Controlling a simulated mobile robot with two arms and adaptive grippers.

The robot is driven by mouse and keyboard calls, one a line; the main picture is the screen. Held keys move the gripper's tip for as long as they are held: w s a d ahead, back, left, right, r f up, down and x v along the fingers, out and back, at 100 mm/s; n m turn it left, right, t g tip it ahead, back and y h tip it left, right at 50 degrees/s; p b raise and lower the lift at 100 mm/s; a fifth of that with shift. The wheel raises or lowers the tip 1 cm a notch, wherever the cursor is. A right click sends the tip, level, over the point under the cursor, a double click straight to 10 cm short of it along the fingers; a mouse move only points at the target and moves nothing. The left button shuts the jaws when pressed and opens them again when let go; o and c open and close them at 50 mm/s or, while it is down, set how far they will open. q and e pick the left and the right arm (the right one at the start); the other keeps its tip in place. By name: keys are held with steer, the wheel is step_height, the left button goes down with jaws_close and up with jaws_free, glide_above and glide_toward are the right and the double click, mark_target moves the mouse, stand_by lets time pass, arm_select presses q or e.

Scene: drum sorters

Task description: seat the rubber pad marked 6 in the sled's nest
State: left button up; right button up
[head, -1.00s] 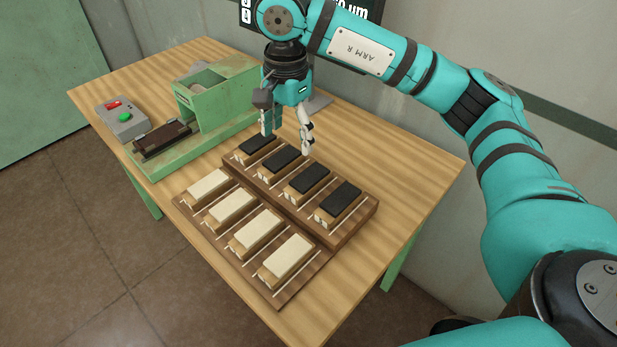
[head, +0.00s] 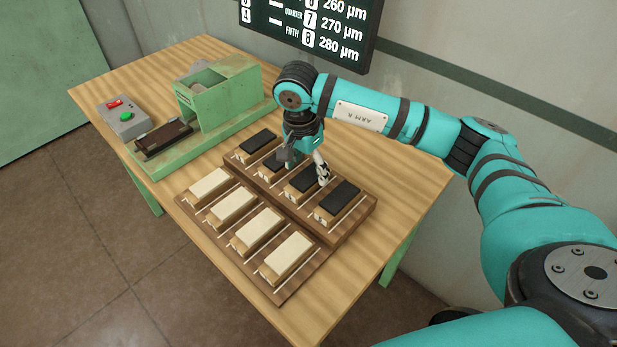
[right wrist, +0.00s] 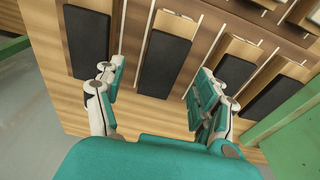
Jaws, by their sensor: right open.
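Several black-topped pads on wooden blocks sit in a row on the raised rear rack (head: 350,232). Their number marks are too small to read, so I cannot tell which is 6. My right gripper (head: 306,167) is open and empty, pointing down above the third black pad from the left (head: 307,178). In the right wrist view, this pad (right wrist: 164,64) lies between the open fingers. The dark brown sled (head: 163,138) appears to be at the front of the green machine (head: 215,95); its nest shows no clear detail. My left gripper is not in view.
A lower front rack (head: 282,297) holds several cream-topped blocks. A grey box (head: 122,120) with a green button and red display stands left of the machine. A wall board (head: 315,25) lists numbers and µm values. The table's right side (head: 405,205) is clear.

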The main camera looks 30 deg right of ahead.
mark_target(308, 175)
steer(key=shift+w+d+f+p, duration=0.15)
steer(key=shift+f+p, duration=0.1)
steer(key=shift+f, duration=0.75)
steer(key=shift+w+d+f+p, duration=0.1)
steer(key=shift+f+p, duration=0.1)
steer(key=shift+f, duration=0.75)
steer(key=c, duration=1.3)
steer(key=shift+c, duration=0.2)
steer(key=shift+r, duration=0.15)
